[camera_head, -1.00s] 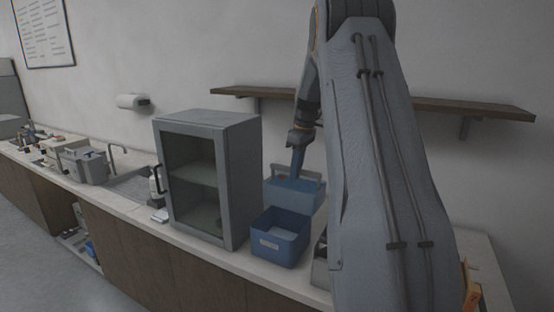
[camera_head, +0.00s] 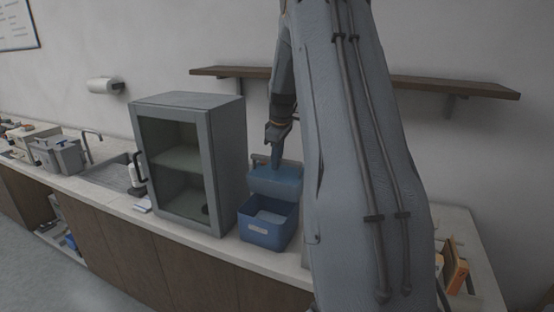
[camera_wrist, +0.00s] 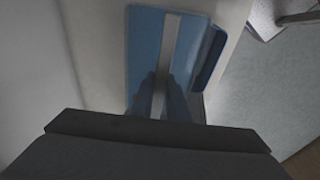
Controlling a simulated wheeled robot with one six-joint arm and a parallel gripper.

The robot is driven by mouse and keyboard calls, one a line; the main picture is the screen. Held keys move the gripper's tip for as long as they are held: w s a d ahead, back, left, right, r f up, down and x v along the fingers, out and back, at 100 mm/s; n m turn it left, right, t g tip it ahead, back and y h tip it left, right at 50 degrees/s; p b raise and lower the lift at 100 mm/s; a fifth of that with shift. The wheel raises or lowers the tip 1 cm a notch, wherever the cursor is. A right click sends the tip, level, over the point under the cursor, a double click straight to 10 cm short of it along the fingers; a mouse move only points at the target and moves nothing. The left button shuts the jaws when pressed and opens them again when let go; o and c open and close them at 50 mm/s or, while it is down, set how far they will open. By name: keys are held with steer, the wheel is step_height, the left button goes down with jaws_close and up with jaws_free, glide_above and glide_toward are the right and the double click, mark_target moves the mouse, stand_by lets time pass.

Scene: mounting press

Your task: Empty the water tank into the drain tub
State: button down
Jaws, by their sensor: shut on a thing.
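The water tank (camera_head: 276,181) is a translucent blue box with a grey handle bar. My gripper (camera_head: 276,163) is shut on its handle and holds it in the air. In the wrist view, my gripper (camera_wrist: 160,82) has its fingers at the grey bar across the tank (camera_wrist: 144,45). The blue drain tub (camera_head: 266,232) with a pale label stands on the counter just below the tank. The tub's edge (camera_wrist: 209,58) shows beside the tank in the wrist view. The tank looks somewhat tilted over the tub. I cannot see any water stream or the water level.
A grey glass-fronted cabinet (camera_head: 224,165) stands close left of the tub. A wall shelf (camera_head: 222,72) runs behind my arm. A sink (camera_head: 110,174) and a grey bin (camera_head: 62,155) are farther left. My arm hides the counter right of the tub.

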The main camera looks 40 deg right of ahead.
mark_target(272, 186)
steer(key=a+t+h+b, duration=0.1)
steer(key=h+b, duration=0.1)
steer(key=s+a+t+h+b, duration=0.1)
steer(key=h+b, duration=0.1)
steer(key=shift+a+t, duration=0.1)
steer(key=shift+t, duration=0.2)
steer(key=h+b, duration=0.1)
steer(key=b, duration=0.5)
steer(key=s+a+t+h+b, duration=0.1)
steer(key=b, duration=1.1)
steer(key=shift+s+a+f+n+t+h+b, duration=0.2)
steer(key=shift+a+f+n+t+h+b, duration=0.1)
steer(key=shift+a+f+t+h, duration=0.1)
steer(key=b, duration=0.5)
steer(key=a+f+t+h+b, duration=0.1)
steer(key=b, duration=0.4)
steer(key=shift+s+f+b, duration=0.15)
steer(key=shift+s+b, duration=0.1)
steer(key=shift+b, duration=0.15)
